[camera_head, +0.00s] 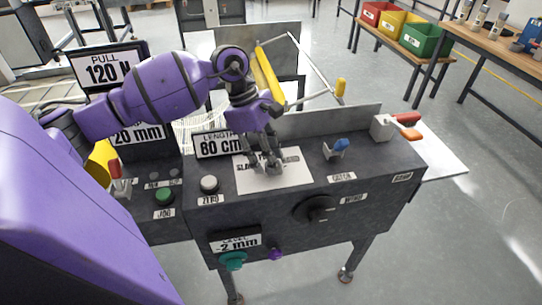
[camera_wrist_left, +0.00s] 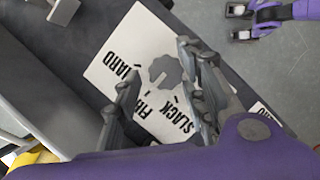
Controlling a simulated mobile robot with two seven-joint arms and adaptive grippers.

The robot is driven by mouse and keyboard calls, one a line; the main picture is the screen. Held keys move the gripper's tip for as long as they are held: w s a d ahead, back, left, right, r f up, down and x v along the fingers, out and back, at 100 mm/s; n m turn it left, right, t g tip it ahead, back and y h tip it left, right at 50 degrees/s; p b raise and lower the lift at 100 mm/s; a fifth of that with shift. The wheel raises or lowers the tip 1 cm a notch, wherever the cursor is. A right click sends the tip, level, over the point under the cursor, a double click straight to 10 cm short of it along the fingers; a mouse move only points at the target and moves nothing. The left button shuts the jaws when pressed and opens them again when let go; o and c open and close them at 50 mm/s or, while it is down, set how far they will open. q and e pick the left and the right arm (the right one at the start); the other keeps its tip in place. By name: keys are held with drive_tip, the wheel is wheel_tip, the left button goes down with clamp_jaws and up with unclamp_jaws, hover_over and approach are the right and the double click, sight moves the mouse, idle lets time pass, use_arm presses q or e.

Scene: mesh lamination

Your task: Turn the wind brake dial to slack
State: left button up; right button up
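A white card (camera_head: 246,184) lies on top of the dark console; in the wrist view the card (camera_wrist_left: 113,62) reads SLACK, FIRM and HARD. A grey lobed dial (camera_wrist_left: 165,72) sits on the card. I cannot tell which word it points to. My left gripper (camera_head: 265,164) reaches down over the card. In the wrist view its fingers (camera_wrist_left: 158,88) are spread, one on each side of the dial; contact is unclear. The fingers hide part of the dial and card. My right gripper (camera_wrist_left: 238,21) shows at the wrist view's upper right, away from the card, with spread fingers.
A black knob (camera_head: 315,209) beside a WIND label is on the console front. A grey button (camera_head: 209,184) and a LENGTH display (camera_head: 218,144) are to the left.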

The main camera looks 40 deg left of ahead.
use_arm(q)
drive_tip(key=shift+f, duration=0.25)
drive_tip(key=shift+c, duration=0.4)
drive_tip(key=shift+r, duration=0.1)
clamp_jaws()
drive_tip(key=shift+w+r, duration=0.1)
drive_tip(key=shift+r, duration=0.05)
